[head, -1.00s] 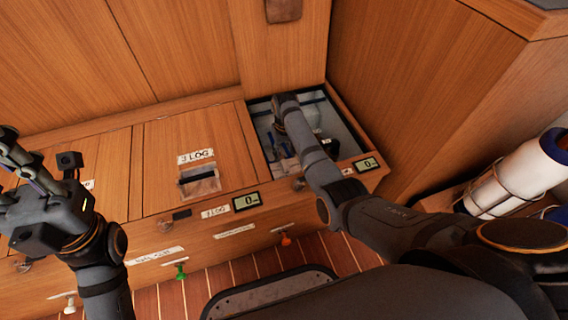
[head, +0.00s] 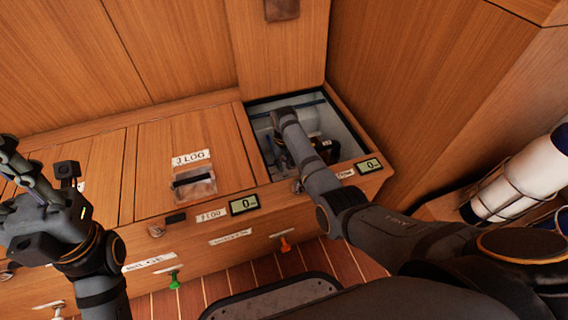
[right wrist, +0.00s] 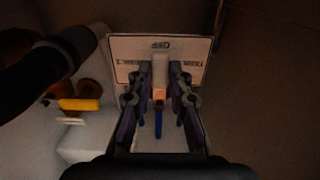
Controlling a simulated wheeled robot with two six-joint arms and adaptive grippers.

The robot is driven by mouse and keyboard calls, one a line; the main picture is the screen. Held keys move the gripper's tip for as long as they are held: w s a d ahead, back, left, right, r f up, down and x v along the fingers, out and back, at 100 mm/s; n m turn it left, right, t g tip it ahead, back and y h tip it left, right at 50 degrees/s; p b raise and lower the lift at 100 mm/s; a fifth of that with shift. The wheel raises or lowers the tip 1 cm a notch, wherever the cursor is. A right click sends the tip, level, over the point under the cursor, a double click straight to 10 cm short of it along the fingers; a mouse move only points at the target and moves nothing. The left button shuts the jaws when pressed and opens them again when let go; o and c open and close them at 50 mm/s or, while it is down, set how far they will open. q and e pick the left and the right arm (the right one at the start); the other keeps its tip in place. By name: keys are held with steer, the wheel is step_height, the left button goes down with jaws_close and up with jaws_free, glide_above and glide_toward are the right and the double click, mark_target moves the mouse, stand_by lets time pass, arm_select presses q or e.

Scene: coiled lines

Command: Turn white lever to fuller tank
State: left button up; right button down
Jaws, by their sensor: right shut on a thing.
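The white lever (right wrist: 159,72) stands upright in the right wrist view against a pale plate (right wrist: 193,47). The plate's printing appears upside down and reads OFF, with a tank label to each side. My right gripper (right wrist: 159,80) has its fingers on both sides of the lever and is shut on it. In the head view my right arm reaches down into the open compartment (head: 352,135), and the arm hides the lever there. Two tank displays, one left (head: 244,204) and one right (head: 369,165), both appear to read 0. My left gripper (head: 22,165) is at the left edge, partly cut off.
A yellow piece (right wrist: 80,104) and a dark hose (right wrist: 50,65) are left of my right gripper. The compartment walls are close around my right wrist. Closed wooden lids (head: 160,150) lie to the left. Green (head: 174,280) and orange (head: 285,244) knobs stick out in front.

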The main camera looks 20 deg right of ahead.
steer(key=shift+a+r+p, duration=0.1)
steer(key=shift+r+p, duration=0.1)
steer(key=shift+p, duration=0.15)
steer(key=shift+a+r+m+p, duration=0.15)
steer(key=shift+a+m+p, duration=0.4)
steer(key=shift+m+p, duration=0.7)
steer(key=shift+w+a+m, duration=0.1)
steer(key=shift+a+m, duration=0.15)
steer(key=shift+m, duration=0.3)
steer(key=shift+w+a+f+m, duration=0.1)
steer(key=shift+a+f+m, duration=0.1)
steer(key=shift+f+m, duration=0.25)
steer(key=shift+r, duration=0.1)
steer(key=c, duration=1.2)
jaws_free()
